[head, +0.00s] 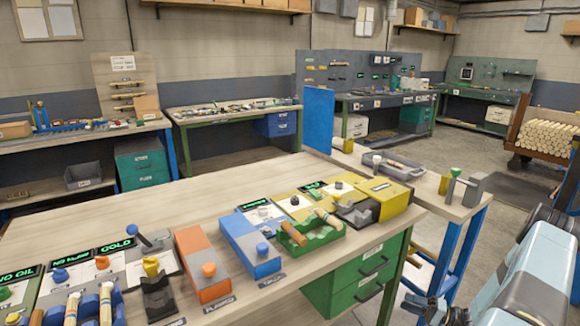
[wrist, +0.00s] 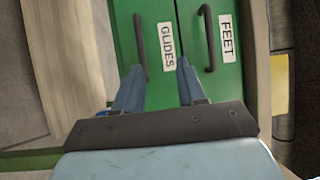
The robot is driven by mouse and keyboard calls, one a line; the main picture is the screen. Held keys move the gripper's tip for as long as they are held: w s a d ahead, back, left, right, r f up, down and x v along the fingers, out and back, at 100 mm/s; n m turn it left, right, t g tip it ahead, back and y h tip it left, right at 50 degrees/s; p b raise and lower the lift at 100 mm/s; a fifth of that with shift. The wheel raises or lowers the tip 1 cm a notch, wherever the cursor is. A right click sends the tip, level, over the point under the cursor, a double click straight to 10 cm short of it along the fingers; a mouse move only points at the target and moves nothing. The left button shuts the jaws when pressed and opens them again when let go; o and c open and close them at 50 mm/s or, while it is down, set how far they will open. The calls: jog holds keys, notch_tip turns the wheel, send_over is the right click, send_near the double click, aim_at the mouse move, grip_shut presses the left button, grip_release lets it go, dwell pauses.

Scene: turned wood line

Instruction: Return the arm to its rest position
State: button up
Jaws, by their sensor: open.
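My arm (head: 525,285) reaches in from the right edge in the head view, light blue with dark joints, beside the bench's right end. My gripper (wrist: 160,80) shows in the wrist view with its two blue-grey fingers apart and nothing between them. It faces the green drawers (wrist: 185,35) labelled GLIDES and FEET, which have dark handles. I cannot tell how far the fingertips are from the drawer fronts. In the head view the gripper is at the lower edge and partly cut off.
The wooden bench (head: 140,220) carries an orange box (head: 200,265), a blue box (head: 250,245), a yellow device (head: 385,198) and a green holder (head: 310,238) with turned pieces. A side table (head: 425,190) with a grey tray (head: 390,165) stands behind. Open floor lies beyond it.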

jog(key=s+a+r+n+g+h, duration=0.1)
jog(key=a+r+n+g+h, duration=0.2)
jog(key=r, duration=0.9)
jog(key=s+a+r+g+h, duration=0.1)
jog(key=a+r+g+h, duration=0.4)
jog(key=r, duration=0.7)
jog(key=s+a+r+n+g, duration=0.15)
jog(key=a+r, duration=0.35)
jog(key=r, duration=0.6)
jog(key=s+a+r+t+h, duration=0.3)
jog(key=s+r+h, duration=0.1)
jog(key=s+r, duration=0.6)
jog(key=s+a+r+t+h, duration=0.3)
jog(key=s+a+r+h, duration=0.1)
jog(key=s+r, duration=0.6)
jog(key=shift+s+a+t+h, duration=0.3)
jog(key=shift+s+h, duration=0.2)
jog(key=shift+s, duration=0.65)
jog(key=shift+r, duration=0.1)
